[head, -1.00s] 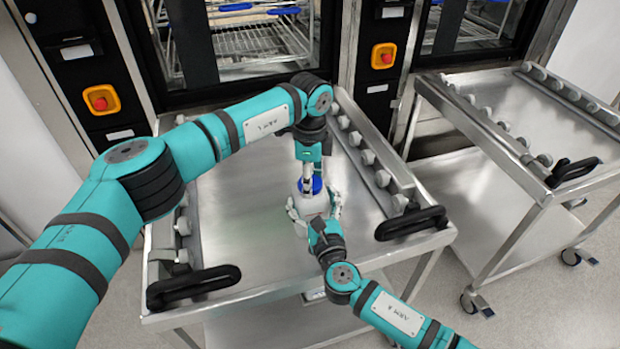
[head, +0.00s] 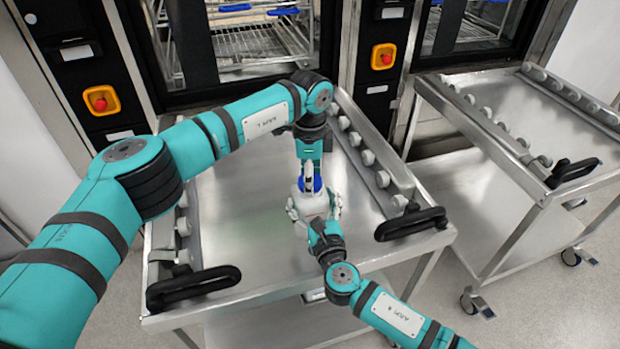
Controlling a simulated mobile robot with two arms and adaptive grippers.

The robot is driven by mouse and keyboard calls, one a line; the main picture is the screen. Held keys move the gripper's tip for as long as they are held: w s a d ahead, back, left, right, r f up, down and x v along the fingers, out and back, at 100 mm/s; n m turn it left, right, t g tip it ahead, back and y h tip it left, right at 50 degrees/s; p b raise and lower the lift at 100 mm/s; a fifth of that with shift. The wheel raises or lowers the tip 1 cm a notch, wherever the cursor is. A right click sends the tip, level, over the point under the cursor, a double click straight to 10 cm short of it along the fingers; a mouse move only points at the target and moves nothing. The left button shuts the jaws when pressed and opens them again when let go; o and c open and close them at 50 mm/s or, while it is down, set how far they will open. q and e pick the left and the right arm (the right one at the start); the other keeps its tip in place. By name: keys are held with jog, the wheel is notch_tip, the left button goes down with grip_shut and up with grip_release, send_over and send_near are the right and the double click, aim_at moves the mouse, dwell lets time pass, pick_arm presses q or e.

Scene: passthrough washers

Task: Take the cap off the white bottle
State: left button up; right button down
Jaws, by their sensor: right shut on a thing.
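The white bottle (head: 311,206) stands upright above the steel cart top, with its blue cap (head: 311,185) on the upper end. My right gripper (head: 314,208) comes from the lower right and is shut on the bottle's body, one finger on each side. My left gripper (head: 309,176) points down from above, its fingers at the blue cap. The fingers partly cover the cap, and I cannot tell whether they grip it. The bottle's base is hidden by my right gripper.
The cart top (head: 250,245) is bare around the bottle. It has roller rails along both sides and black handles (head: 410,223) at the front corners. A second cart (head: 500,110) stands to the right. Washers with red emergency buttons (head: 101,99) stand behind.

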pick_arm(q)
jog(key=shift+r, duration=0.75)
jog(key=shift+r, duration=2)
pick_arm(e)
grip_release()
